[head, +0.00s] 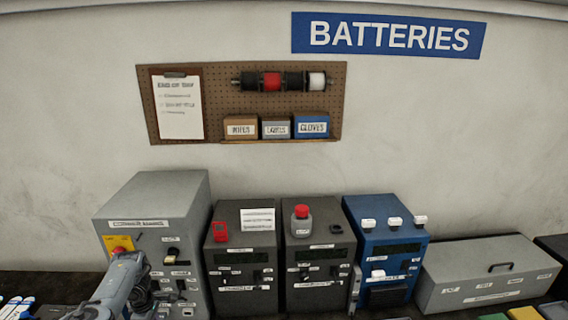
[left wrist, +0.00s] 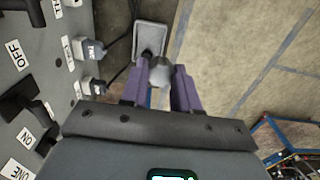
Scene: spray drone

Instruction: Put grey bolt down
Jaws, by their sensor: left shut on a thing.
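My left gripper (left wrist: 160,82) has two purple fingers shut on the grey bolt (left wrist: 160,70), whose rounded grey end shows between the fingertips. Beyond the fingertips, a small grey rectangular tray or plate (left wrist: 150,33) shows, with a dark part at its lower edge. I cannot tell whether the bolt touches it. In the head view my left arm comes in at the bottom left, before the grey cabinet (head: 155,205); the fingertips and bolt are not clear there. My right gripper is not in view.
In the left wrist view a grey panel (left wrist: 40,75) with switches and plugs stands close on the left. A blue frame (left wrist: 282,135) is at lower right. In the head view, two dark chargers (head: 240,215), a blue unit (head: 385,260) and a grey case (head: 490,270) line the wall.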

